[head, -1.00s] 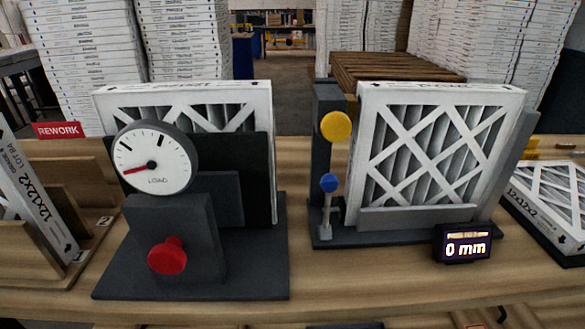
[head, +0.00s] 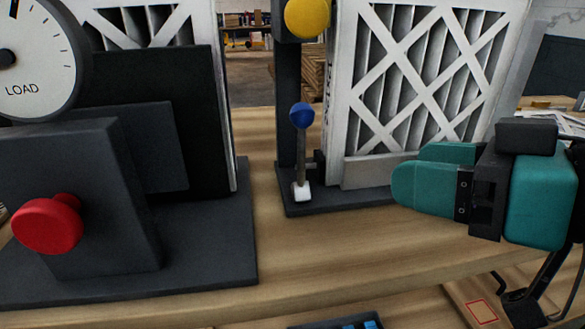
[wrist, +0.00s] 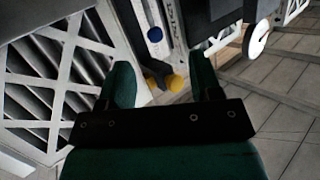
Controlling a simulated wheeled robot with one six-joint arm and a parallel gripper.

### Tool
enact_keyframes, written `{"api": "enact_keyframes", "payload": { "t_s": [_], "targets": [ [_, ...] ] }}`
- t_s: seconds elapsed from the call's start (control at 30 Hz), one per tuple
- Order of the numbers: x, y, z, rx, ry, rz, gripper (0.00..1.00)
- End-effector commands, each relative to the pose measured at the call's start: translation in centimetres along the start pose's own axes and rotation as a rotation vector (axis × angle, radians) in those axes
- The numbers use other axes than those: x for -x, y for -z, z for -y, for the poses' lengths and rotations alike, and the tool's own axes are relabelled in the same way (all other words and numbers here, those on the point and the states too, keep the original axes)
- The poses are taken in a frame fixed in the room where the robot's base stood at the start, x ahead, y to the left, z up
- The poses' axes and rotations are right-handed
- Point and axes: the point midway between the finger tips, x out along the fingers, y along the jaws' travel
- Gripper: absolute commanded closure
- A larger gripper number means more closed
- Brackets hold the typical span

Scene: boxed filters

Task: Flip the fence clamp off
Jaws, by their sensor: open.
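The fence clamp shows in the head view as an upright grey lever (head: 301,160) with a blue ball knob (head: 302,115) on top and a white foot. It stands at the left end of the fixture base (head: 335,203), beside a dark post (head: 287,90) with a large yellow knob (head: 307,17). A white-framed filter (head: 420,80) stands upright in the fixture. My gripper (head: 425,170) is open and empty, right of the lever and in front of the filter, apart from the knob. In the wrist view, a yellow knob (wrist: 174,82) appears between the open fingers (wrist: 163,78).
On the left stands a load gauge (head: 35,58) on a dark stand with a red knob (head: 48,226). Bare wooden bench (head: 330,245) lies in front of the fixture. A narrow gap separates the two stands.

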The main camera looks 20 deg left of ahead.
Motion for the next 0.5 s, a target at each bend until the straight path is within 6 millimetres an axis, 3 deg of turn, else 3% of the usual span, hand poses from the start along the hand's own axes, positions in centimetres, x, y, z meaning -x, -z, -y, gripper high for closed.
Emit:
{"api": "enact_keyframes", "payload": {
  "t_s": [0.03, 0.2, 0.37, 0.5],
  "targets": [
    [-0.8, -1.2, -0.4, 0.019, -0.010, -0.073, 0.41],
    [-1.2, 0.0, -1.1, 0.059, -0.053, -0.227, 0.41],
    [-2.1, 1.0, -1.2, 0.064, -0.061, -0.254, 0.41],
    [-4.5, 1.8, -1.2, 0.064, -0.059, -0.252, 0.41]
  ]
}}
